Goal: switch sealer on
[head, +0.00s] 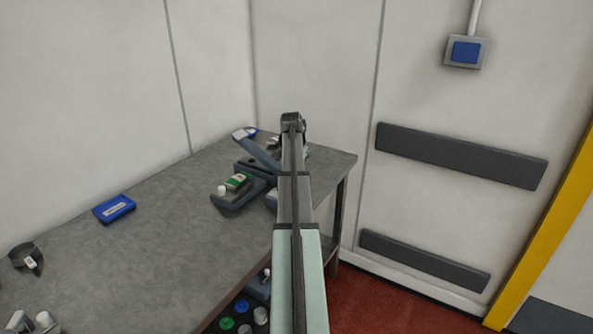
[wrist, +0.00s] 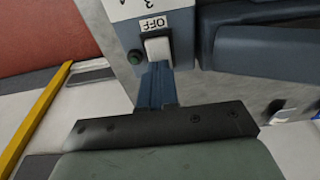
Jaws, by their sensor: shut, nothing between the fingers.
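The sealer's blue-grey body (wrist: 270,47) fills the upper right of the wrist view. Its grey end panel carries a white rocker switch (wrist: 158,48), an "OFF" label (wrist: 153,24) and a dark green lamp (wrist: 135,58). The lamp does not look lit. My gripper (wrist: 156,68) is shut and empty, its blue fingertips just below the switch in the picture. I cannot tell whether they touch it. In the head view, blue-grey equipment, apparently the sealer (head: 258,151), stands on the table, partly hidden by my arm. My fingers are hidden there.
The grey table (head: 150,250) holds a blue box (head: 114,209), a dark ring-shaped item (head: 25,256) and a tray (head: 240,199) with a green-labelled container (head: 238,182). Several bottles sit below the table. A wall box (head: 466,52) hangs at upper right. The red floor to the right is clear.

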